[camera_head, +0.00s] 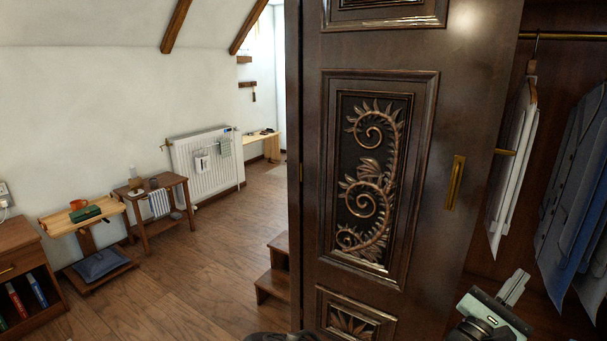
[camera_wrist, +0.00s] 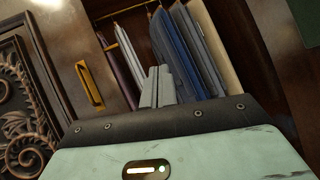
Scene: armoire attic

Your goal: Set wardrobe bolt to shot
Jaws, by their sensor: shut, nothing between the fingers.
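The dark carved wardrobe door (camera_head: 425,215) stands open in the head view, with a recessed brass pull (camera_head: 455,182) near its right edge. My gripper (camera_head: 516,285) is at the lower right, in front of the wardrobe opening, apart from the door. In the wrist view its fingers (camera_wrist: 157,84) are together and empty, pointing at the hanging clothes. The brass pull (camera_wrist: 90,83) also shows there, left of the fingers.
Shirts (camera_head: 515,150) and blue garments (camera_head: 572,200) hang from a brass rail (camera_head: 565,37) inside the wardrobe. Wooden steps (camera_head: 273,275) stand left of the door. A side table (camera_head: 155,190) and radiator (camera_head: 207,165) line the far wall. The floor between is clear.

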